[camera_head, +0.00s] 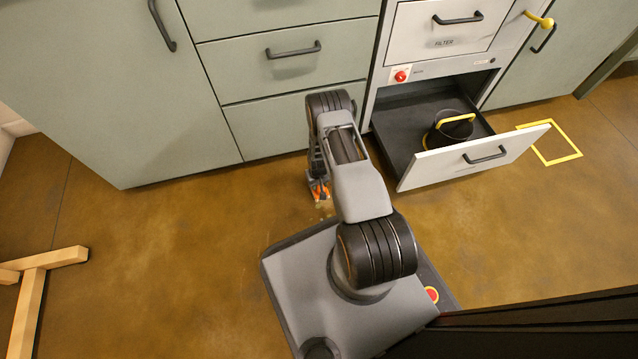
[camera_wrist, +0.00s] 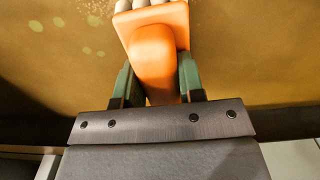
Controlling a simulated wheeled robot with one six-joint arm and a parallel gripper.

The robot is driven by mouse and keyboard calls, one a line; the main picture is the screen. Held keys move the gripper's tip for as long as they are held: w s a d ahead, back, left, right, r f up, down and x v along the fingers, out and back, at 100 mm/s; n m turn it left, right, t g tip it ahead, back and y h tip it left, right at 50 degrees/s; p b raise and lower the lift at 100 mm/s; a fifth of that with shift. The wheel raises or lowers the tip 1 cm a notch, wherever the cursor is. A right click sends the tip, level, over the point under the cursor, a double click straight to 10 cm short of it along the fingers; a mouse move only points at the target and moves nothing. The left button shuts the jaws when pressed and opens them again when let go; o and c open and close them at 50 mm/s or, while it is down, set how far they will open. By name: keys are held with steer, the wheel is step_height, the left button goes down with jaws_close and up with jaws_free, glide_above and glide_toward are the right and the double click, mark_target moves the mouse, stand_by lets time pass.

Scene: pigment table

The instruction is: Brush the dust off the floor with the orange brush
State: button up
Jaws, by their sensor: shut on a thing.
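The orange brush (camera_wrist: 152,50) is between the two green fingers of my gripper (camera_wrist: 155,85) in the wrist view. The gripper is shut on its handle. Pale bristle tufts show at the top edge of that view, cut off by the frame. In the head view the brush (camera_head: 318,190) is a small orange patch low by the floor, mostly hidden by my arm. Pale yellowish dust spots (camera_wrist: 58,22) lie on the brown floor (camera_wrist: 40,70), left of the brush in the wrist view. I cannot tell whether the bristles touch the floor.
Grey-green cabinets (camera_head: 290,75) line the back. A low drawer (camera_head: 470,157) stands open at the right, holding a black canister with a yellow handle (camera_head: 455,119). A yellow floor outline (camera_head: 560,160) lies right of it. A wooden stand (camera_head: 45,259) is at the left.

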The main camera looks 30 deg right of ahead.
steer(key=shift+f, duration=1)
steer(key=shift+s, duration=0.1)
